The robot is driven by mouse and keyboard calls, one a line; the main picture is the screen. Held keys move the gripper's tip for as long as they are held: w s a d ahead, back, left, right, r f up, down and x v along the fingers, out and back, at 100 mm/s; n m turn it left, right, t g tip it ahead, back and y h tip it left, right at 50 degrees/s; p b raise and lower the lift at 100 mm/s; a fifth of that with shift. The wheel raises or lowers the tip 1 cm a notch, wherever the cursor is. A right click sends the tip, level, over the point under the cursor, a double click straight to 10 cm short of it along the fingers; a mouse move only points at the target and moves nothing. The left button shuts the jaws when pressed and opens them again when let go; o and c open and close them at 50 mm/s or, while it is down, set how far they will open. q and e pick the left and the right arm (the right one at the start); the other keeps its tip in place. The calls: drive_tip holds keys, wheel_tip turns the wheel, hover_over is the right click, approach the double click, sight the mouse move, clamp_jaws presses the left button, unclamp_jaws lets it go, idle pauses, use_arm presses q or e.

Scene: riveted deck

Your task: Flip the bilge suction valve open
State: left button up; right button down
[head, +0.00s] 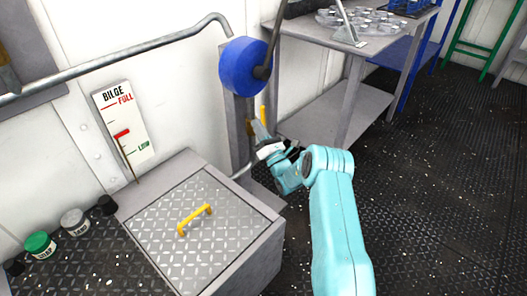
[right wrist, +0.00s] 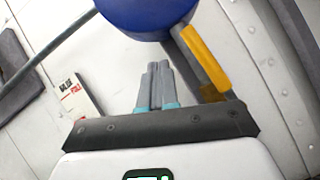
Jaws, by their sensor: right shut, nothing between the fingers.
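The yellow valve lever (head: 263,113) shows as a short strip below the blue drum (head: 240,68), partly hidden behind my right gripper. In the right wrist view the lever (right wrist: 205,60) is larger and slants down to the right from the blue drum (right wrist: 148,16). My right gripper (head: 258,129) is shut and empty, just in front of the post under the drum. The valve body is mostly hidden. My left gripper is not in view.
A bilge gauge board (head: 125,130) with a red marker leans at the wall; a pipe (head: 120,68) runs above. A hatch box (head: 165,215) with a yellow handle (head: 194,219) stands in front. Several jars sit at left; a grey table (head: 325,120) stands behind.

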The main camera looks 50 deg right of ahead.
drive_tip(key=s+a+p, duration=0.3)
drive_tip(key=s+a, duration=0.3)
drive_tip(key=s, duration=0.2)
drive_tip(key=shift+a+p, duration=0.3)
drive_tip(key=shift+p, duration=0.1)
